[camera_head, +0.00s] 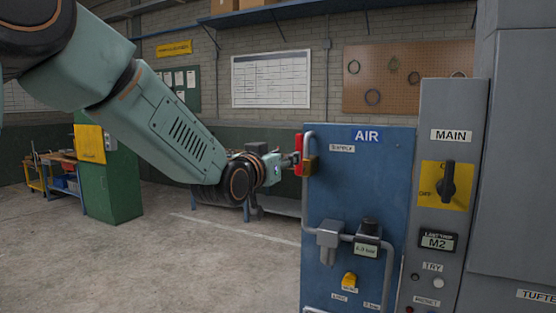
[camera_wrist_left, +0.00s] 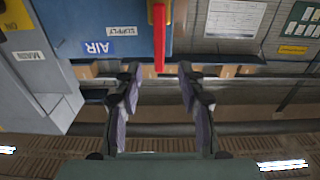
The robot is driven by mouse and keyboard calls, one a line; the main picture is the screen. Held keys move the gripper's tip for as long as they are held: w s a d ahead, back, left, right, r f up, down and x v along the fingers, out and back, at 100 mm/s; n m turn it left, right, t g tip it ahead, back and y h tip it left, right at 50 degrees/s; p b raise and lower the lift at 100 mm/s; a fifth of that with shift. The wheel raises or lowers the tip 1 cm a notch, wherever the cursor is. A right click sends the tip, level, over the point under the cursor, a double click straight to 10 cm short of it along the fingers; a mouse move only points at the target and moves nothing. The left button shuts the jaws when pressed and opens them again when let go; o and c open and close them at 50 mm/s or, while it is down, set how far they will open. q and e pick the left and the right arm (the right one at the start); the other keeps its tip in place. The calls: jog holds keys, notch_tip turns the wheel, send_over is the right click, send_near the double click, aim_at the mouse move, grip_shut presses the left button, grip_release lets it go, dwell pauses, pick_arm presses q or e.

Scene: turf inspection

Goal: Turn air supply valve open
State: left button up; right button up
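The blue air panel (camera_head: 375,200) carries an AIR sign and a SUPPLY label. The air supply valve has a red handle (camera_head: 299,152) and a brass-coloured body (camera_head: 309,167) on a grey pipe at the panel's upper left. My left gripper (camera_head: 289,160) is beside the red handle, on its left in the head view. In the left wrist view, which looks upside down, the gripper (camera_wrist_left: 160,70) is open, and the end of the red handle (camera_wrist_left: 159,40) shows between the two fingertips with gaps on both sides. I see no contact. My right gripper is not in view.
A grey MAIN panel (camera_head: 447,200) with a black rotary switch (camera_head: 448,182) on a yellow plate stands right of the air panel. A regulator (camera_head: 329,238) and gauge (camera_head: 367,245) sit lower on the blue panel. A green cabinet (camera_head: 110,180) stands left; the concrete floor between is clear.

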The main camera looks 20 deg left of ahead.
pick_arm(q)
jog(key=shift+s+a, duration=0.1)
jog(key=shift+s, duration=0.95)
jog(key=s+d+f+g+b, duration=0.1)
jog(key=s+f+g+b, duration=0.25)
jog(key=f, duration=1.05)
jog(key=s+d+f+n+g+b, duration=0.15)
jog(key=s+f, duration=0.35)
jog(key=f, duration=0.9)
jog(key=s+d+f+g+b, duration=0.1)
jog(key=s+f+g+b, duration=0.25)
jog(key=f, duration=0.95)
jog(key=s+d+f+g+b, duration=0.1)
jog(key=s+f+g+b, duration=0.8)
jog(key=s+f, duration=2.4)
jog(key=m+b, duration=0.1)
jog(key=b, duration=0.1)
jog(key=shift+s+f+y+b, duration=0.25)
jog(key=shift+y+b, duration=0.05)
jog(key=shift+d+g, duration=0.1)
jog(key=shift+g, duration=0.15)
